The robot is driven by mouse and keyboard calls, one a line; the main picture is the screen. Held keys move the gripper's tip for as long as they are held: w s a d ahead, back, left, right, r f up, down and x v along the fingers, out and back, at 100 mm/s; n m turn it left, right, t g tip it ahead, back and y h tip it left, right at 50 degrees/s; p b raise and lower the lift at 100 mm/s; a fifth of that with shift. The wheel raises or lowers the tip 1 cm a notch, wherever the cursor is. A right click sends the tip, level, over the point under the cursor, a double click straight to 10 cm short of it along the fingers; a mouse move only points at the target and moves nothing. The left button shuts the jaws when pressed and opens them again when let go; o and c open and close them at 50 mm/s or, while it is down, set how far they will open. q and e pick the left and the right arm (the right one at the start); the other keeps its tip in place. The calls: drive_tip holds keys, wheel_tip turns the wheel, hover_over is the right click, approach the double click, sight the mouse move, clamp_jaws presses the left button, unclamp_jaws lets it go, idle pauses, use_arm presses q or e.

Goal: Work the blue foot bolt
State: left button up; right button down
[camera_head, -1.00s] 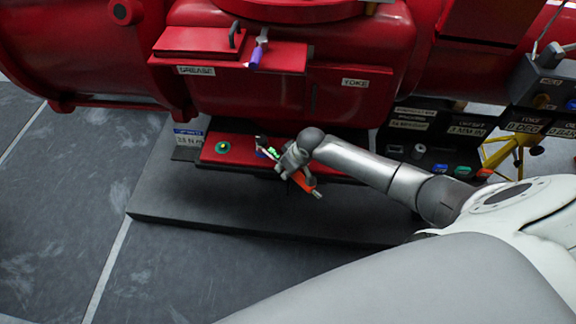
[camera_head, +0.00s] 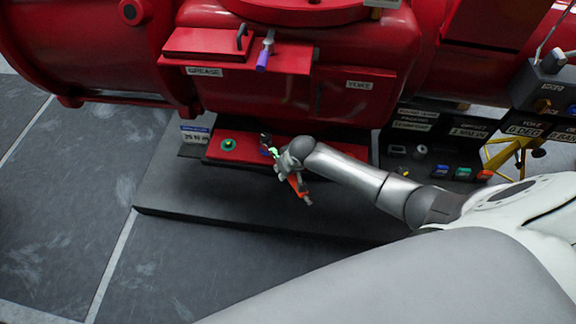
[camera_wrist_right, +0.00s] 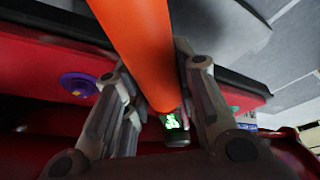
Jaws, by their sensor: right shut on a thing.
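My right gripper (camera_head: 286,166) is shut on an orange-handled tool (camera_head: 299,187) above the front of the red foot plate (camera_head: 246,155). In the right wrist view the orange handle (camera_wrist_right: 140,45) runs between the fingers (camera_wrist_right: 165,110), and a lit green display (camera_wrist_right: 171,122) shows beyond them. In the head view a small blue spot, seemingly the blue foot bolt (camera_head: 265,151), shows beside the dark tool head (camera_head: 265,138). I cannot tell whether the tool is seated on it; the wrist view does not show that contact. My left gripper is not in view.
A green bolt (camera_head: 228,145) is left on the foot plate; a purple bolt (camera_wrist_right: 78,86) shows in the wrist view. A small display (camera_head: 195,135) stands left. The red valve body (camera_head: 300,95) overhangs behind. Dark shelves (camera_head: 440,140) stand right. Floor in front is clear.

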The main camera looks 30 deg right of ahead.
drive_tip(key=shift+a+r, duration=0.15)
drive_tip(key=shift+a, duration=0.05)
idle(0.3)
drive_tip(key=shift+w+a+m+h+p, duration=0.1)
drive_tip(key=shift+a+m+h+p, duration=0.3)
drive_tip(key=shift+a+m+p, duration=0.6)
drive_tip(key=shift+a, duration=0.15)
drive_tip(key=shift+w+a+m+h, duration=0.2)
drive_tip(key=shift+a+m+h, duration=0.3)
drive_tip(key=shift+a+m, duration=0.65)
